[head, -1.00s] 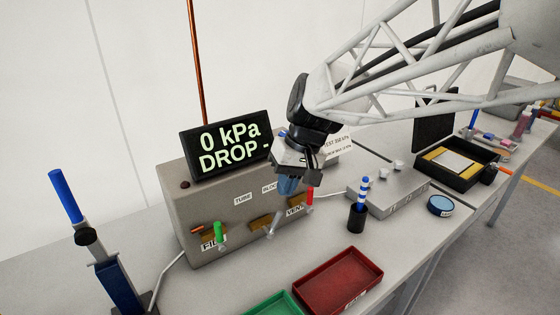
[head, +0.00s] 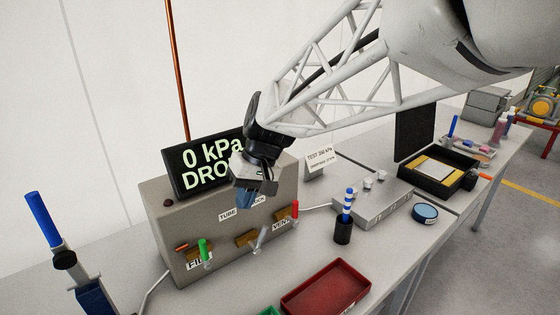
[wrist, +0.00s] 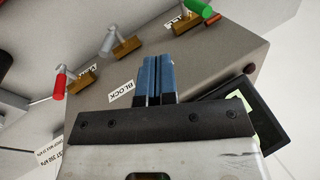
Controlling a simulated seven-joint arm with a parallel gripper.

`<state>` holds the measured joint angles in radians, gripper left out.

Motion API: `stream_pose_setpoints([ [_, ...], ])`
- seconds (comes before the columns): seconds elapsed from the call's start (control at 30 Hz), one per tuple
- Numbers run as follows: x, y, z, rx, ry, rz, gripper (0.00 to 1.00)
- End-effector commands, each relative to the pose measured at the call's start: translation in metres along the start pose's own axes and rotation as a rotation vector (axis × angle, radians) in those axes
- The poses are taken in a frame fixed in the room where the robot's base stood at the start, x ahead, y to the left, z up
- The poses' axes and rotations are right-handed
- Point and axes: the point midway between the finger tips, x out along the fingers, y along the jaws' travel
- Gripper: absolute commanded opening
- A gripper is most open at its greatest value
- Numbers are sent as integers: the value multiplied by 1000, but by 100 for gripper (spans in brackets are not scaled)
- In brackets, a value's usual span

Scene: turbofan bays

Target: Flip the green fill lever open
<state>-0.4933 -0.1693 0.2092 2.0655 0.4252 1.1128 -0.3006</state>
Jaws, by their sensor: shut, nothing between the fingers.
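The green fill lever (head: 204,250) stands upright on the front left of the grey test box, above the FILL label (head: 199,265). In the wrist view the green lever (wrist: 198,8) is at the top edge, up and right of my fingers. My gripper (head: 244,206) is in front of the upper part of the box, above and to the right of the green lever and apart from it. Its blue fingers (wrist: 157,68) are shut with nothing between them. My gripper hides part of the box's labels and display.
The display (head: 205,163) reads 0 kPa and DROP. A grey lever (head: 260,238) and red vent lever (head: 294,209) are right of the green one. A blue-handled pump (head: 45,222) stands left. A red tray (head: 325,288) and a black cup (head: 343,232) are in front and right.

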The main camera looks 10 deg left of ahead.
Motion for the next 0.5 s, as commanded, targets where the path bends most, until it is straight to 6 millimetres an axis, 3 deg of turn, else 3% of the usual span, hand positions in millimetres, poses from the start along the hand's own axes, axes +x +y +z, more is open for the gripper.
stream_pose_setpoints([
  [0.27,27,0,0,0,-3,0,0],
  [0.5,62,0,0,0,-2,0,0],
])
